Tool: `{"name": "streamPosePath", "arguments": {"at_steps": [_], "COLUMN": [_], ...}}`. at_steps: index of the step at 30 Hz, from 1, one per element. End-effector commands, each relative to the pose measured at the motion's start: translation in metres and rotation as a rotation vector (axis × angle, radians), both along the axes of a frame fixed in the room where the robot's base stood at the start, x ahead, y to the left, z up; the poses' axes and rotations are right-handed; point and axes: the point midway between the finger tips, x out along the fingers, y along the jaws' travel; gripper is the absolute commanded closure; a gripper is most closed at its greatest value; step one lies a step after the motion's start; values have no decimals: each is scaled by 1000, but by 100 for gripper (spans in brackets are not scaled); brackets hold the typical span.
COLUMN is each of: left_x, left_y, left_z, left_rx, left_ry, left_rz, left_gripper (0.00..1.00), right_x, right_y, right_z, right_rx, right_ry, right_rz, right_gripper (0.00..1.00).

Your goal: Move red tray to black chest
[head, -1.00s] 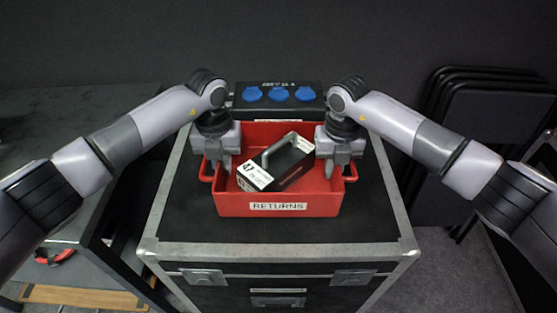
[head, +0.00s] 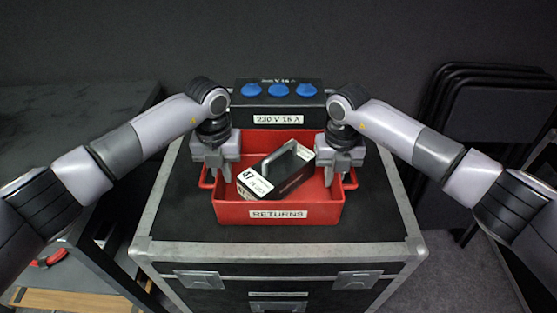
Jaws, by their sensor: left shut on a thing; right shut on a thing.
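The red tray (head: 232,213), labelled RETURNS, is on or just above the top of the black chest (head: 178,222), which has metal edges; I cannot tell whether they touch. A black box with a handle and a white label marked 47 (head: 290,187) lies slantwise in the tray. My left gripper (head: 220,170) is shut on the tray's left side by its handle. My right gripper (head: 336,172) is shut on the tray's right side by its handle. The fingers partly hide the tray's sides.
A black power box (head: 297,107) with blue sockets, labelled 230 V 16 A, stands behind the tray. Folded black chairs (head: 490,115) lean at the right. A dark table (head: 65,125) is at the left. The chest top is bare in front of the tray.

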Motion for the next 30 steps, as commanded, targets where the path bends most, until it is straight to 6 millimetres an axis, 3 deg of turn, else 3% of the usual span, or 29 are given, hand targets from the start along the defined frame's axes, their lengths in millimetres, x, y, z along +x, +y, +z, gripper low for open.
{"name": "streamPosePath", "arguments": {"at_steps": [5, 6, 7, 8, 20, 30], "left_x": [1, 0, 0, 0, 0, 0], "left_y": [0, 1, 1, 1, 1, 1], "left_z": [-8, -7, -7, -7, 0, 34], "left_rx": [0, 1, 1, 1, 2, 1], "left_ry": [-3, 0, 0, 0, 0, 0], "left_rz": [1, 1, 1, 1, 2, 1], "left_gripper": [100, 77, 67, 65, 65, 65], "right_x": [1, 0, 0, 0, 0, 0], "right_y": [0, -1, -1, -1, -1, -1], "right_z": [-8, -7, -7, -7, 0, 34], "right_rx": [0, -2, -2, -2, -2, -2], "right_ry": [-3, 0, 0, 0, -1, -1], "right_rz": [-1, -1, -1, -1, -2, -2], "right_gripper": [100, 77, 67, 65, 65, 65]}}
